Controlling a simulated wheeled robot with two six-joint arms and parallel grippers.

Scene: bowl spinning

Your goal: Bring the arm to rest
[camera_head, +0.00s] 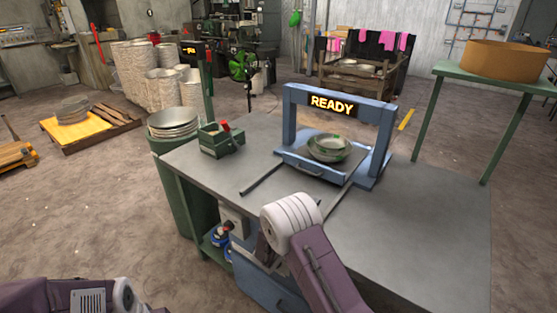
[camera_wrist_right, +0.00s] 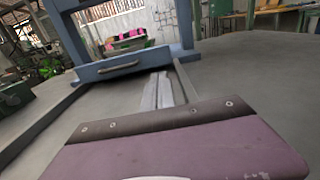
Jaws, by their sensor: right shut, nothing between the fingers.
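My right arm (camera_head: 325,265) comes up from the bottom of the head view, a purple link ending in a white rounded joint (camera_head: 290,213) in front of the table's near edge. The right gripper is mostly hidden there. In the right wrist view, its grey fingers (camera_wrist_right: 158,92) are together, empty and pointing towards the blue frame. My left arm (camera_head: 75,296) shows only in part at the bottom left; its gripper is out of view.
On the grey table (camera_head: 420,220) stands a blue frame (camera_head: 291,119) with a "READY" sign and bowls (camera_head: 329,147) on its tray. Dark rails run towards me. A green box (camera_head: 221,141) stands left. Plates (camera_head: 173,122) are stacked beside the table. The table's right side is clear.

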